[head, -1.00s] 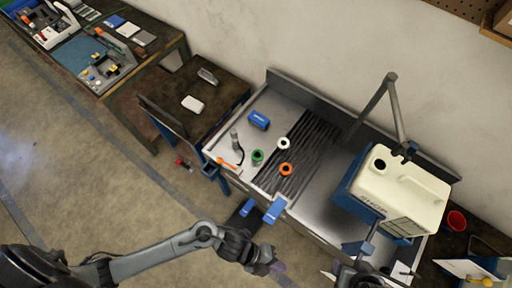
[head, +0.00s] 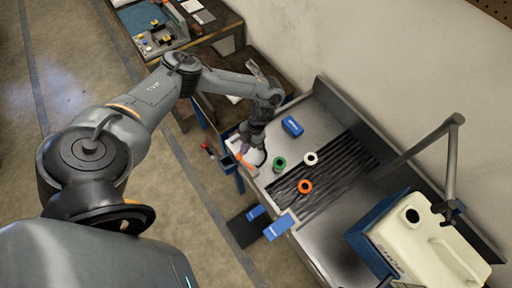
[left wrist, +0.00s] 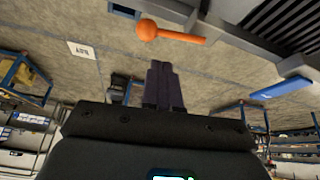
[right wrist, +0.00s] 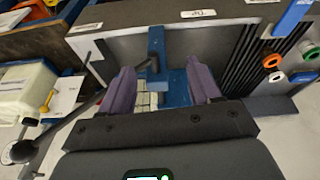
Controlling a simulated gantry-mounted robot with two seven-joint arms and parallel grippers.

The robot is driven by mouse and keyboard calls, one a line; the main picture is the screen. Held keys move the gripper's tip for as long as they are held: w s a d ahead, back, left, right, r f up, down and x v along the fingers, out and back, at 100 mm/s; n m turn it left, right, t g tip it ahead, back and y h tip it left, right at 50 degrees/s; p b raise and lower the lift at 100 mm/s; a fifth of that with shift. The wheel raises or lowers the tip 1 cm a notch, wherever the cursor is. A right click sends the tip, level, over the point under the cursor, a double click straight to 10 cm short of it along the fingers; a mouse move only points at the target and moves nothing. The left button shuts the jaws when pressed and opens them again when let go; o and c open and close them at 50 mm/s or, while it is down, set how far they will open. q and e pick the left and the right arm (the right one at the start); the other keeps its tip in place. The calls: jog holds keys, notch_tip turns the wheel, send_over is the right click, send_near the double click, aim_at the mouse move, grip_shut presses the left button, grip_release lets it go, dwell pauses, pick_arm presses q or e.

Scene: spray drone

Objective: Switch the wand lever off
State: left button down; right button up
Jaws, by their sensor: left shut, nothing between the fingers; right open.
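The wand lever is an orange bar with a round ball end. In the left wrist view the orange lever (left wrist: 180,38) lies just beyond my fingertips, with a small gap in the picture. In the head view the orange lever (head: 244,162) shows partly at the left corner of the metal sink bench (head: 325,240). My left gripper (left wrist: 161,66) is shut and empty, fingers together; in the head view it hangs over that corner and hides the wand beside it. My right gripper (right wrist: 162,75) is open, fingers apart, with a blue part (right wrist: 156,45) visible beyond and between them.
A blue block (head: 292,126), a green ring (head: 280,163), a white ring (head: 310,158) and an orange ring (head: 305,187) sit on the bench. A cream tank (head: 425,245) stands at the right. Blue pads (head: 280,227) stick out at the bench's front.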

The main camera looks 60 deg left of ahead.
pick_arm(q)
jog(key=w+a+r+t, duration=0.2)
jog(key=w+r, duration=0.3)
jog(key=w, duration=0.2)
jog(key=shift+a+b, duration=0.15)
jog(key=shift+b, duration=0.15)
jog(key=shift+w, duration=0.1)
jog(key=b, duration=0.3)
send_near(244, 162)
jog(key=w+a+f, duration=0.2)
jog(key=w+f, duration=0.1)
jog(key=f, duration=0.2)
jog(key=s, duration=0.1)
jog(key=s+p, duration=0.1)
jog(key=s+d+f, duration=0.1)
jog(key=shift+s+f, duration=0.15)
jog(key=shift+s, duration=0.05)
